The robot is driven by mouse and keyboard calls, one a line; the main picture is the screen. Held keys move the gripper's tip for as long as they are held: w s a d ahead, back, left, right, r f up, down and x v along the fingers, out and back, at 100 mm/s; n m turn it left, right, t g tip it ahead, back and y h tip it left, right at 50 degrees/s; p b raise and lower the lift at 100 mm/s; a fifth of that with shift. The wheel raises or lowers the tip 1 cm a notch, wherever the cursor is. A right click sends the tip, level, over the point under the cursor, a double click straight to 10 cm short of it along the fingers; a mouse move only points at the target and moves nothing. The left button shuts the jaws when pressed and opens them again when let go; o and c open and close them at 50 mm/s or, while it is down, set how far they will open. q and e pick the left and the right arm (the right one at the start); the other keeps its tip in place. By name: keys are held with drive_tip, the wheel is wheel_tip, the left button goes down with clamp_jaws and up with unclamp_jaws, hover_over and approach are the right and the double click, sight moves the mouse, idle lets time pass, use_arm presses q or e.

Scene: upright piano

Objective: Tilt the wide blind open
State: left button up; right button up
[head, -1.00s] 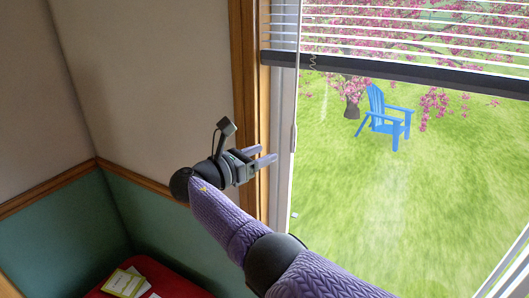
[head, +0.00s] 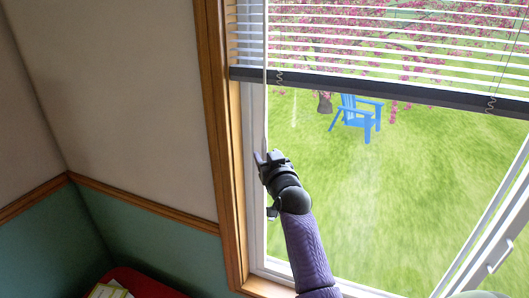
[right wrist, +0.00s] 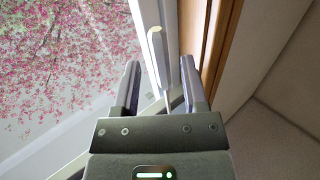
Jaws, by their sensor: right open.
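The wide blind (head: 390,48) hangs across the top of the window. Its pale slats show the garden between them, and its dark bottom rail (head: 400,92) slopes down to the right. A thin pale wand (head: 265,110) hangs at the blind's left end, in front of the window frame. My right gripper (head: 262,157) is at the lower end of the wand, pointing up. In the right wrist view, the pale wand (right wrist: 156,55) ends between and beyond the two open fingers (right wrist: 160,80); I see no firm contact. My left gripper is not in view.
The wooden window trim (head: 217,130) and a wall corner stand left of my right gripper. A red surface (head: 145,284) with papers is at the lower left. A white window handle (head: 500,257) is at the lower right. A blue chair (head: 357,118) is outside.

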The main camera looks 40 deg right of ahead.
drive_tip(key=shift+x, duration=1.2)
clamp_jaws()
